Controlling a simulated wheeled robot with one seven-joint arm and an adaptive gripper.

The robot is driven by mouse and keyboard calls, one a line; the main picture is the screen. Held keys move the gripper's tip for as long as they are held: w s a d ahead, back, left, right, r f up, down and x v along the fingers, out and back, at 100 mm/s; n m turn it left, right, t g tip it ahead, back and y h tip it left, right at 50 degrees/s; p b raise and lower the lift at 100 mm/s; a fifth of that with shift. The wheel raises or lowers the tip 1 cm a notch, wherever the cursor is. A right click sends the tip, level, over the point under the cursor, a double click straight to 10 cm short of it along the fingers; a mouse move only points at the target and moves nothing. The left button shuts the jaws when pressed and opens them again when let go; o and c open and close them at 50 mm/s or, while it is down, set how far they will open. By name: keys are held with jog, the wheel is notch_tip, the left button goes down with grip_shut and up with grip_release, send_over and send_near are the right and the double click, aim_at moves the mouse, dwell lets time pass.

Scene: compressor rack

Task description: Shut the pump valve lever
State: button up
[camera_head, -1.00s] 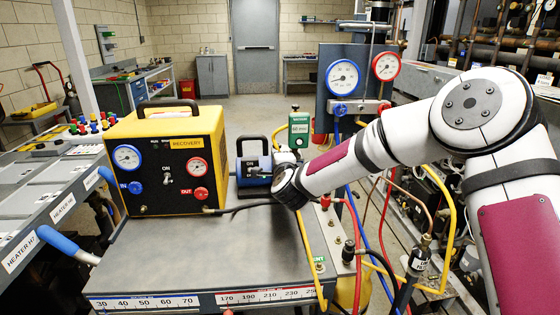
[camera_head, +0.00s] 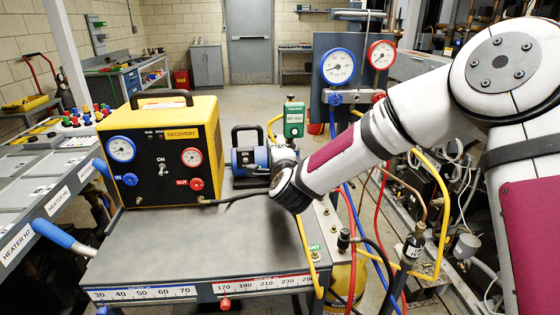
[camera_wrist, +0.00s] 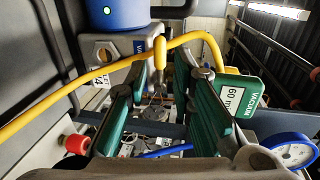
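The blue vacuum pump (camera_head: 246,159) stands on the grey cart top, right of the yellow recovery unit. It also shows at the top of the wrist view (camera_wrist: 118,12), with a light grey fitting block below it. A short yellow piece (camera_wrist: 160,52), possibly the valve lever, stands at that block, where the yellow hose (camera_wrist: 70,100) passes. My gripper (camera_wrist: 167,85) is open, its two green-padded fingers apart. The yellow piece appears between and just beyond the fingertips; I cannot tell whether they touch it. In the head view my wrist hides the fingers and the lever.
The yellow recovery unit (camera_head: 160,150) stands on the cart (camera_head: 180,250). A green vacuum gauge (camera_head: 294,119) is close to my gripper, also in the wrist view (camera_wrist: 243,97). The blue gauge (camera_head: 338,67) and several hoses are at the right. The cart's front is mostly clear.

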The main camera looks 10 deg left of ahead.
jog(key=v, duration=0.6)
jog(key=shift+s+r, duration=0.1)
jog(key=shift+r, duration=0.05)
jog(key=s+d+r+n+g+h+p, duration=0.1)
jog(key=s+d+r+n+g+p, duration=0.2)
jog(key=s+d+r+n, duration=0.35)
jog(key=s+d+r+n+g+h+p, duration=0.1)
jog(key=s+d+r+n+g+p, duration=0.25)
jog(key=s+d, duration=0.55)
jog(key=s+d+r+n+g, duration=0.1)
jog(key=s+d, duration=0.3)
jog(key=s, duration=0.5)
jog(key=s+d+r+n+g+h+p, duration=0.1)
jog(key=s+d+n+g, duration=0.1)
jog(key=s+d, duration=0.3)
jog(key=s+d+r+n+g+h+p, duration=0.1)
jog(key=s+d, duration=0.4)
jog(key=s, duration=0.7)
jog(key=shift+s+r+n, duration=0.35)
jog(key=shift+r+n, duration=0.15)
jog(key=shift+g, duration=0.25)
